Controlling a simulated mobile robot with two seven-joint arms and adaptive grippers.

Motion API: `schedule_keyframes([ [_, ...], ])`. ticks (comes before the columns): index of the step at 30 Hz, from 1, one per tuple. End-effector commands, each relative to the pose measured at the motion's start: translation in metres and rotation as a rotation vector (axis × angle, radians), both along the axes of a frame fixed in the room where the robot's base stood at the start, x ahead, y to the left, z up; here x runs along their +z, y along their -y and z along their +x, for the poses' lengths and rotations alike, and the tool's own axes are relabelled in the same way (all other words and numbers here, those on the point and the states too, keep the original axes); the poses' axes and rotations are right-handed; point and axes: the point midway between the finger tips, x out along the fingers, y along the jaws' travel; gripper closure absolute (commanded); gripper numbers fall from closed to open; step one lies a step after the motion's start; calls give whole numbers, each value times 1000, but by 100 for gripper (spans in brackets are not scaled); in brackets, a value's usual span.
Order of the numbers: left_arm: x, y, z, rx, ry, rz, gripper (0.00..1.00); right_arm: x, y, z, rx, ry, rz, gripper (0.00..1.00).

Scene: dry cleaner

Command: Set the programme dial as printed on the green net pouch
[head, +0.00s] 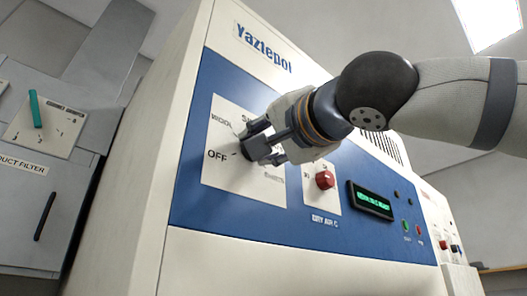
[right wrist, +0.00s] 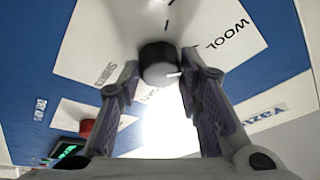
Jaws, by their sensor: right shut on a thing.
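The programme dial (head: 247,150), a dark round knob, sits on a white plate (head: 215,190) on the machine's blue panel. Legible labels are WOOL at upper left, OFF at lower left and SHIRTS at lower right; a label starting with S at the top is partly hidden. My right gripper (head: 262,146) is shut on the dial. In the right wrist view the dial (right wrist: 158,60) lies between both fingertips. The green net pouch and my left gripper are not in view.
A red knob (head: 325,180) marked DRY AIR sits close below right of my gripper. A green-lit display (head: 370,200) and small buttons (head: 407,226) are further right. A grey cabinet (head: 40,190) with a green lever (head: 35,109) stands at left.

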Motion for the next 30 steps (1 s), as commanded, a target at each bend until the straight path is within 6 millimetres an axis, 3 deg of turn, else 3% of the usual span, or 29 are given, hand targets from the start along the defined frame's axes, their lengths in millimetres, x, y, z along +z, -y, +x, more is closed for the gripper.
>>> schedule_keyframes([
  [9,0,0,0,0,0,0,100,0,0,0,1,0,0,95],
  [10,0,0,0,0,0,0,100,0,0,0,1,0,0,61],
  [12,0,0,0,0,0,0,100,0,0,0,1,0,0,47],
  [22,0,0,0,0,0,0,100,-1,2,-4,2,0,1,47],
  [30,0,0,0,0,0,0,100,-20,26,-62,3,2,1,47],
])
